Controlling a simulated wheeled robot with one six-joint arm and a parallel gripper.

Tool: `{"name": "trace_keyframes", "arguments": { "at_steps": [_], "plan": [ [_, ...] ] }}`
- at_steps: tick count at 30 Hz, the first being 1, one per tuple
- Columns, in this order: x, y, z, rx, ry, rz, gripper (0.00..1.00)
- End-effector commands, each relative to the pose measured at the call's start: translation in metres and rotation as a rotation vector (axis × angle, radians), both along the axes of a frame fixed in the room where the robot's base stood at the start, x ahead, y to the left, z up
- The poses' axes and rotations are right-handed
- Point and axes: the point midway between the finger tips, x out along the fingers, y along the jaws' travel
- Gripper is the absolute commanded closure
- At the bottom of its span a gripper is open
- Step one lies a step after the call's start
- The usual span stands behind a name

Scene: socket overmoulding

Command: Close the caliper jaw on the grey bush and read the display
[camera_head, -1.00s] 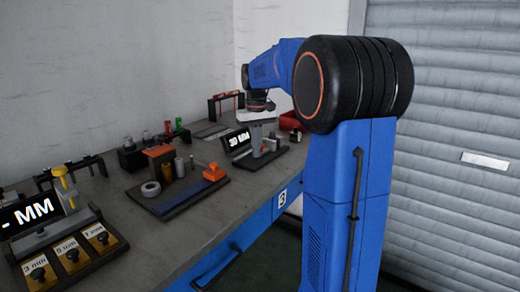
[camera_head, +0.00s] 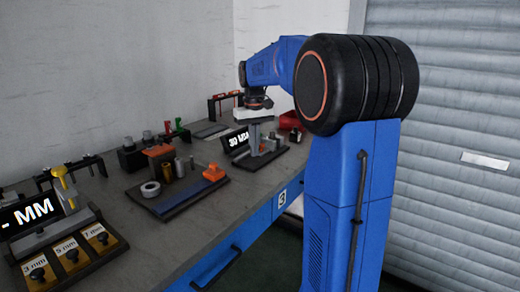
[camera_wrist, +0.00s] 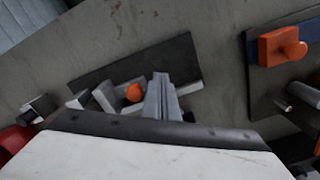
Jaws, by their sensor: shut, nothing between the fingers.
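A measuring fixture with a dark base plate (camera_head: 287,147) stands on the bench below my gripper, and its display (camera_head: 239,141) shows what looks like 30 MM. My gripper (camera_head: 255,148) points down over it with its fingers together. In the wrist view my gripper (camera_wrist: 161,80) is shut and empty over the fixture's dark plate (camera_wrist: 180,55). Grey blocks (camera_wrist: 104,97) and an orange knob (camera_wrist: 134,93) lie just left of the fingertips. I cannot tell the grey bush apart from the other grey parts, nor whether the fingers touch the caliper jaw.
A board with a ring (camera_head: 150,189), small cylinders and an orange block (camera_head: 213,173) stands to the left. Nearer left is a gauge board with 3, 5 and 7 mm plates (camera_head: 71,254) and a display (camera_head: 30,212) showing "- MM". A red bin (camera_head: 289,120) lies behind.

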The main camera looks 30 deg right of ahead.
Motion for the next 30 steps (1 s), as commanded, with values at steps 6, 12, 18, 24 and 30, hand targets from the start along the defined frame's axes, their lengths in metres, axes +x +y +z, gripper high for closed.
{"name": "trace_keyframes", "arguments": {
  "at_steps": [6, 12, 18, 24, 30],
  "plan": [
    [0.000, 0.000, 0.015, 0.000, -0.001, 0.000, 1.00],
    [0.000, 0.000, 0.027, 0.000, -0.001, 0.000, 1.00],
    [0.000, 0.000, 0.040, 0.000, -0.001, 0.000, 1.00],
    [0.000, 0.000, 0.053, 0.000, -0.001, 0.000, 1.00],
    [0.000, 0.000, 0.065, 0.000, -0.001, 0.000, 1.00]
  ]
}}
